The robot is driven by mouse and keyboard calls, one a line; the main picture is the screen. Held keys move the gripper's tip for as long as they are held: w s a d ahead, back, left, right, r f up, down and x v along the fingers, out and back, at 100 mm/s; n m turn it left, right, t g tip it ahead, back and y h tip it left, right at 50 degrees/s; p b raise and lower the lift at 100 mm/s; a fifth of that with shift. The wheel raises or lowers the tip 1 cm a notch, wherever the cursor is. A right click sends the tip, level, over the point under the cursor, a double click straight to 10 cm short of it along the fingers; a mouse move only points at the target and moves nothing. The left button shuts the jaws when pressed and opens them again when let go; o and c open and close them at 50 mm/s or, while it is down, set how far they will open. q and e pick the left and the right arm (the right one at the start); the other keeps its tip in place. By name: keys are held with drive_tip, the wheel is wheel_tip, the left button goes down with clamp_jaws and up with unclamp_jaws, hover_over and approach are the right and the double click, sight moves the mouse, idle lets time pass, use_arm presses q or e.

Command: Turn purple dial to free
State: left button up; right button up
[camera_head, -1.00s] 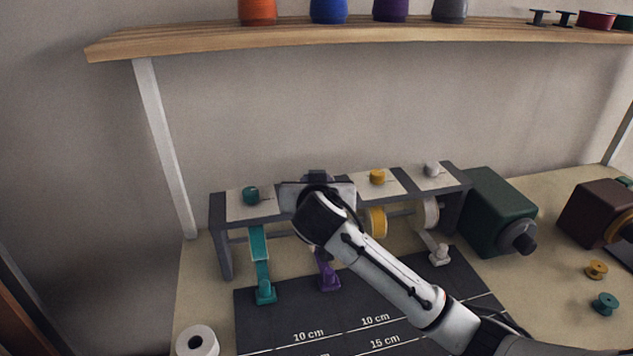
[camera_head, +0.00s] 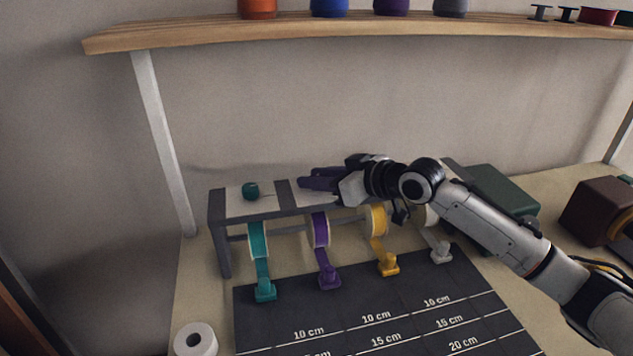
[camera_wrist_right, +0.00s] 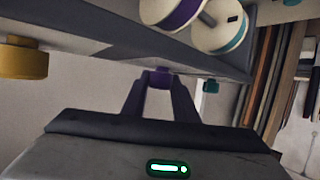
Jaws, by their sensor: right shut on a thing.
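The purple dial (camera_wrist_right: 160,77) shows in the right wrist view between the two fingertips of my right gripper (camera_wrist_right: 160,84), which is shut on it. In the head view my right gripper (camera_head: 314,180) lies low along the top of the grey rack (camera_head: 285,202), reaching in from the right, and hides the dial. The purple ribbon spool (camera_head: 320,230) hangs below, with its purple ribbon end (camera_head: 328,276) down on the dark mat. The dial's mark cannot be read. My left gripper is not in view.
The teal dial (camera_head: 251,190) stands left on the rack. The yellow dial (camera_wrist_right: 22,62) shows in the wrist view. Teal (camera_head: 258,240), yellow (camera_head: 376,219) and white spools hang in the rack. A dark green box (camera_head: 497,190) stands right, behind my arm. A wooden shelf (camera_head: 200,40) is above.

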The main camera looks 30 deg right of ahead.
drive_tip(key=n+y+b, duration=0.1)
drive_tip(key=b, duration=0.1)
drive_tip(key=n+g+y+b, duration=0.1)
drive_tip(key=y+b, duration=0.1)
drive_tip(key=n+g+y+b, duration=0.1)
drive_tip(key=n, duration=0.1)
drive_tip(key=shift+w+d+f+b, duration=0.1)
drive_tip(key=shift+f+b, duration=0.15)
drive_tip(key=shift+b, duration=0.15)
drive_tip(key=shift+n+g+y+b, duration=0.3)
drive_tip(key=shift+g+y+b, duration=0.1)
drive_tip(key=shift+g, duration=0.1)
drive_tip(key=shift+r+n+g+y+b, duration=0.1)
drive_tip(key=shift+n+g+y+b, duration=0.3)
drive_tip(key=shift+n, duration=0.1)
drive_tip(key=shift+n+g, duration=0.3)
drive_tip(key=shift+b, duration=0.3)
drive_tip(key=o, duration=1.1)
drive_tip(key=shift+c, duration=0.2)
